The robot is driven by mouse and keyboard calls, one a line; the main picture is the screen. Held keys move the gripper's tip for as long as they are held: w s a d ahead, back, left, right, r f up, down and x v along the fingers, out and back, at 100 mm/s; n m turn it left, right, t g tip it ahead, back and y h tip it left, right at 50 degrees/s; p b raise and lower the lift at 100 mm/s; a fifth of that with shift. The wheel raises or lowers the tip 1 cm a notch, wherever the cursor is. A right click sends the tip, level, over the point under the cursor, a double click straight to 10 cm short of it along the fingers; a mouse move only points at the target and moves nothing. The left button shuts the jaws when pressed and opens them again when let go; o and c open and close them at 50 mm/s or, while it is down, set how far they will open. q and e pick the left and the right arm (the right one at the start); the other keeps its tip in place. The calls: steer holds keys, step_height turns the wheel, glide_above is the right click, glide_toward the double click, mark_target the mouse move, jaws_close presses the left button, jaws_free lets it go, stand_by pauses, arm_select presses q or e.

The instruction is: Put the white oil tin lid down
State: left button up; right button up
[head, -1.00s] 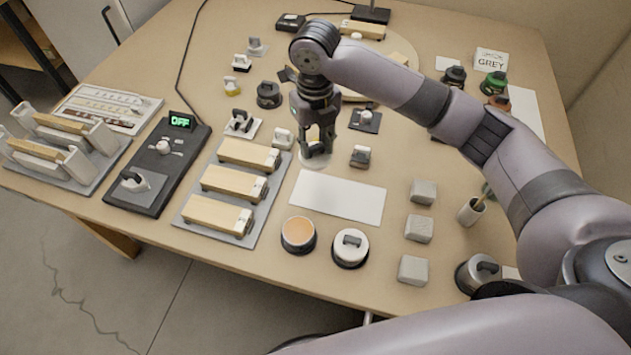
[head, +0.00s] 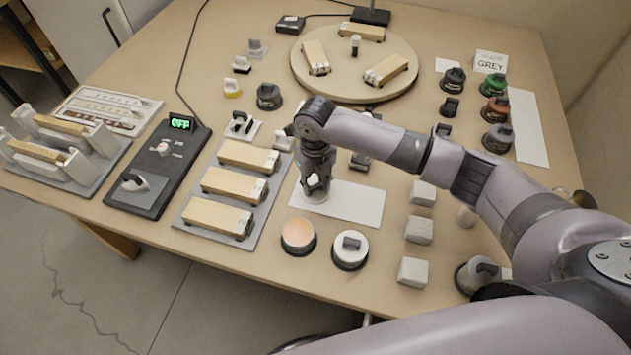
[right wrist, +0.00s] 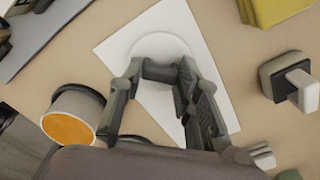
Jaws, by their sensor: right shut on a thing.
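My right gripper (head: 315,184) is shut on the white oil tin lid (head: 309,196), over the left end of a white sheet (head: 355,203). In the right wrist view, the lid's pale round disc (right wrist: 147,45) shows beyond my fingers (right wrist: 160,75), against the sheet (right wrist: 195,55). I cannot tell whether the lid touches the sheet. An open tin with orange contents (head: 298,234) stands in front of the sheet; it also shows in the right wrist view (right wrist: 70,128). My left gripper is not in view.
Several grey blocks (head: 418,230) stand further right. A grey tray (head: 247,243) with wooden-topped pieces lies to the left. A round turntable (head: 300,75) is at the back. The sheet's right part is bare.

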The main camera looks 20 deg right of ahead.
mark_target(315, 186)
steer(key=o, duration=0.9)
steer(key=shift+f, duration=0.1)
steer(key=shift+c, duration=0.2)
step_height(315, 186, up, 12)
steer(key=shift+r+b, duration=0.2)
steer(key=shift+b, duration=0.15)
